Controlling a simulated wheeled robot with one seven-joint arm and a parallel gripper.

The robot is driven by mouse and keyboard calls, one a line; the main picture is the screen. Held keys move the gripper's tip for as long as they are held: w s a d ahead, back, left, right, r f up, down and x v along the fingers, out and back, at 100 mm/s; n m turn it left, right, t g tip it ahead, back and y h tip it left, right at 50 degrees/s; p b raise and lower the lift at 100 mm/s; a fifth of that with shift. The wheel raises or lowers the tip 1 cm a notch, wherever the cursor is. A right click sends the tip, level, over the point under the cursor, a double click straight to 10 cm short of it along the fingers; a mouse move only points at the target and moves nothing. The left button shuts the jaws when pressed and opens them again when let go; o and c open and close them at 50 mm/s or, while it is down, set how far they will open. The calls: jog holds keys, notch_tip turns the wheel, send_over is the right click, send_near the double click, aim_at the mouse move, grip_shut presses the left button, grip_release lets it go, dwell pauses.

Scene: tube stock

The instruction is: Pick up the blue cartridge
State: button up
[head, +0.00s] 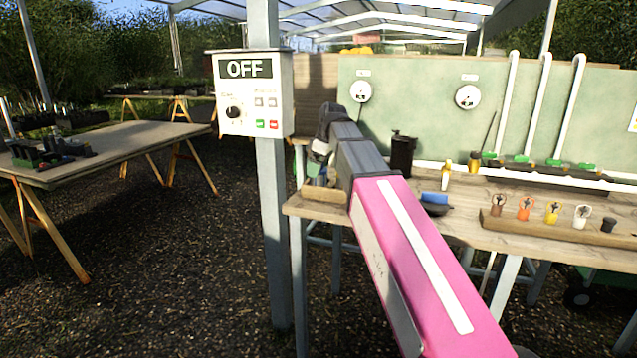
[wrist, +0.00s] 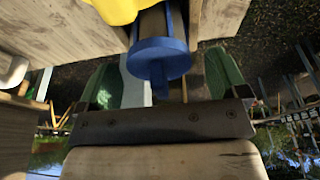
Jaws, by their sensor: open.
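In the wrist view, a blue round end piece (wrist: 160,62) on a brownish cylinder, apparently the blue cartridge, lies ahead between the finger tips. My gripper (wrist: 162,82) is open, with one green finger to each side of it. Gaps show between the blue piece and both fingers; I cannot tell how deep it sits between them. In the head view my arm hides this spot, and the fingers cannot be made out. A blue piece (head: 435,197) also shows on a black dish on the bench; I cannot tell whether it is the same thing.
A yellow thing (wrist: 115,9) touches or overlaps the cylinder's upper part in the wrist view. The bench (head: 465,226) holds a dark canister (head: 402,153) and a wooden rack (head: 560,228) of coloured pieces. An OFF control box (head: 250,94) hangs on a post left of my arm.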

jog(key=shift+x, duration=0.95)
jog(key=c, duration=1)
notch_tip(320, 180, up, 10)
jog(key=shift+r, duration=0.1)
jog(key=shift+r, duration=2.45)
